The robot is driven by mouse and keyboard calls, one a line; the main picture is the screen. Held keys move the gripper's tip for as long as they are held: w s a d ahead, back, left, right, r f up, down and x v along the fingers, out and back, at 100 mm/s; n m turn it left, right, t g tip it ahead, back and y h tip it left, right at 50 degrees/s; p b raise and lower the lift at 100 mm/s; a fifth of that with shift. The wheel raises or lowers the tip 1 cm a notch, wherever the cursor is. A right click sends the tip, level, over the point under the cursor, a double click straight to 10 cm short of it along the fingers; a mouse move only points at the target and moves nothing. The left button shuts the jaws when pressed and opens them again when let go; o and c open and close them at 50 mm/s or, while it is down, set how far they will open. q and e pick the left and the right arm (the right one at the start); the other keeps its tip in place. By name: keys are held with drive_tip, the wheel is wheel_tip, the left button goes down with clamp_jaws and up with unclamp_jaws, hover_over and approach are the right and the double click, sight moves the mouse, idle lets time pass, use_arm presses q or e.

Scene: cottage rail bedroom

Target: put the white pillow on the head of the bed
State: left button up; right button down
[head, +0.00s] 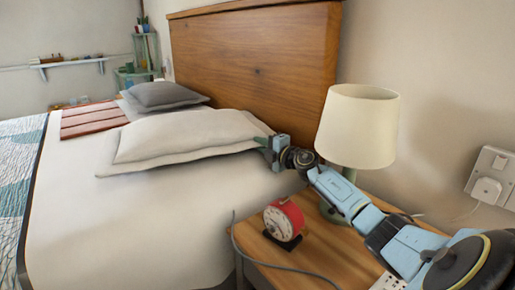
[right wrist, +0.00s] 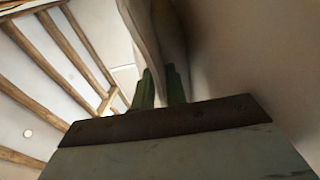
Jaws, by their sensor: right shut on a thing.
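The white pillow (head: 185,135) lies near the head of the bed (head: 180,220), in front of the wooden headboard (head: 250,65). My right gripper (head: 268,147) is at the pillow's right end, beside the headboard, and is shut on its edge. In the right wrist view the two green fingers (right wrist: 160,88) close on pale cloth (right wrist: 155,35), which rises above them. The underside of the pillow is hidden. My left gripper is not in view.
A grey pillow (head: 165,95) lies beyond the white one, near a red folded cloth (head: 92,118). A nightstand (head: 315,250) at right holds a lamp (head: 358,122) close behind my right arm, and a red alarm clock (head: 284,220). The near bed surface is clear.

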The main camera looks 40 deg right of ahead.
drive_tip(key=shift+d+r, duration=0.1)
drive_tip(key=shift+d, duration=0.25)
drive_tip(key=shift+d, duration=0.4)
drive_tip(key=shift+w+d, duration=0.45)
drive_tip(key=shift+d, duration=0.05)
drive_tip(key=c, duration=1.3)
unclamp_jaws()
drive_tip(key=shift+c, duration=0.2)
drive_tip(key=shift+a, duration=0.1)
